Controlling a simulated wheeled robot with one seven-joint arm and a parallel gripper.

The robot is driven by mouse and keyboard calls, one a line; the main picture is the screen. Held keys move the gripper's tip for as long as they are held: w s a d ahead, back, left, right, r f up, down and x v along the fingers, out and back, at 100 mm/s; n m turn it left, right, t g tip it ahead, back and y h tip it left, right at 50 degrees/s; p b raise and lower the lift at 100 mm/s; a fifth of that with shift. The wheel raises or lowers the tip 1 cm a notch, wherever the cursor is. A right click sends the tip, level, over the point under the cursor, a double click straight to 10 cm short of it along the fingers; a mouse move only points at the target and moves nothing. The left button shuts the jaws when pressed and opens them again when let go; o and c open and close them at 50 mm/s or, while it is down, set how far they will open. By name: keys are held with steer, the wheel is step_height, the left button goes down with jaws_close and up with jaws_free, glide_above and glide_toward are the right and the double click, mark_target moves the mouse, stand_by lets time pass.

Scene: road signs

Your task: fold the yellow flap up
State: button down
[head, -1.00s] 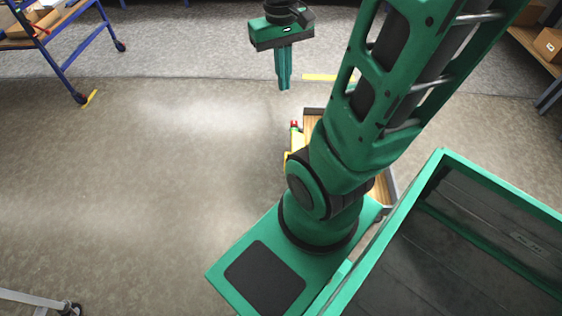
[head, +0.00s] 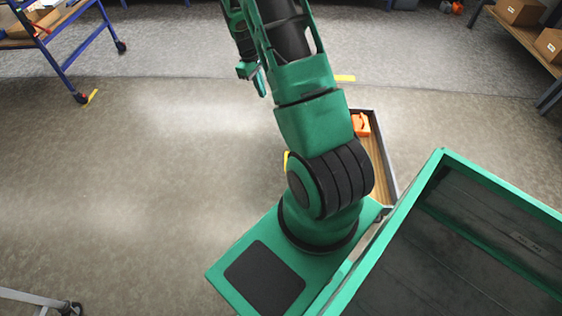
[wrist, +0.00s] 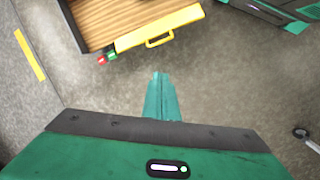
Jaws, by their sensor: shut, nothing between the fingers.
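The yellow flap (wrist: 160,27) shows in the wrist view along the near side of a wood-floored tray (wrist: 88,42), with a yellow handle (wrist: 160,40) on its lower edge. Its exact tilt is hard to tell. In the head view only a thin sliver of the flap (head: 286,160) shows; my arm hides the rest. My gripper (wrist: 160,76) is shut and empty, and in the wrist picture its tips are below the handle, apart from it. In the head view my gripper (head: 260,84) is up and left of the tray (head: 385,165).
Small red and green parts (wrist: 106,58) sit at the flap's left end. An orange object (head: 361,124) lies in the tray. A blue-framed trolley (head: 85,50) stands at upper left, shelving with boxes (head: 520,12) at upper right. The floor left of the tray is clear.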

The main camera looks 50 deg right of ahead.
steer(key=w+d+f+n, duration=0.1)
steer(key=d+f+n, duration=0.1)
steer(key=f, duration=0.8)
steer(key=w+d+f+n, duration=0.1)
steer(key=f, duration=0.9)
steer(key=s+d+f+n, duration=0.1)
steer(key=s+f, duration=0.2)
steer(key=f, duration=1)
steer(key=s+d+f+n, duration=0.2)
steer(key=s+f, duration=0.2)
steer(key=f, duration=0.9)
steer(key=shift+s+f, duration=0.15)
steer(key=shift+f, duration=0.2)
